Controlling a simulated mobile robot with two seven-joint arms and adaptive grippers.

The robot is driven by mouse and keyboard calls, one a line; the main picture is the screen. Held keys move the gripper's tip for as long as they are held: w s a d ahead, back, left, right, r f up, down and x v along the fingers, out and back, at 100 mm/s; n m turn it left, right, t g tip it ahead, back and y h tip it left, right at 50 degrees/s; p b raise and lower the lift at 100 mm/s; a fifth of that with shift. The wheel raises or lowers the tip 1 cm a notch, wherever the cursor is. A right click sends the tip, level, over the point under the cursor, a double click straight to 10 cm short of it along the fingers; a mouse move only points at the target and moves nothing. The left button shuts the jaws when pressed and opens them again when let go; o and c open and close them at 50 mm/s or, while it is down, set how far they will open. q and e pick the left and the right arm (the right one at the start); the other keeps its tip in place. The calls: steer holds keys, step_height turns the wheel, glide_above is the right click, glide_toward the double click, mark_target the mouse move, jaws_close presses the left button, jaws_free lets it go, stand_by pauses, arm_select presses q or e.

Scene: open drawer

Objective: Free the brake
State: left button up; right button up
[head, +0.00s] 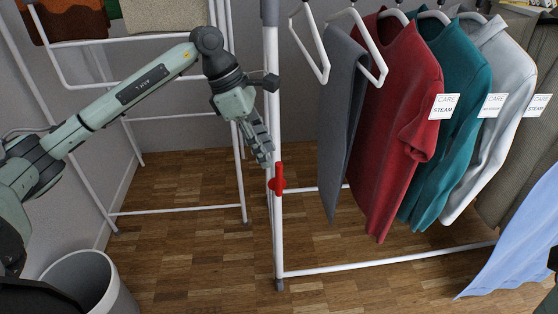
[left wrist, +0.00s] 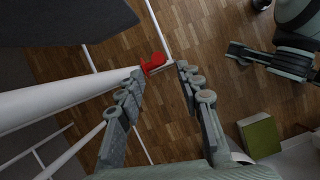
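The brake is a red lever (head: 278,180) on the white upright post (head: 272,120) of the clothes rack. It also shows in the left wrist view (left wrist: 153,63), just beyond my fingertips. My left gripper (head: 264,156) points down beside the post, a little above and left of the brake. In the left wrist view my left gripper (left wrist: 159,72) has its fingers apart, with nothing seen held. The post runs in from the left behind the left finger. A grey-green arm part of mine shows at the right of that view; its finger state is unclear.
Trousers, a red shirt (head: 400,120), a teal shirt (head: 453,120) and other garments hang right of the post. A second white rack (head: 178,209) stands behind at left. A grey bin (head: 90,285) is at lower left. A green box (left wrist: 259,135) lies at lower right.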

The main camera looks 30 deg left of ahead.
mark_target(279, 190)
arm_select(q)
steer(key=b+x, duration=0.1)
steer(key=x, duration=0.6)
steer(key=shift+d+f+b, duration=0.15)
steer(key=shift+f+b, duration=0.2)
steer(key=shift+b, duration=0.05)
jaws_close()
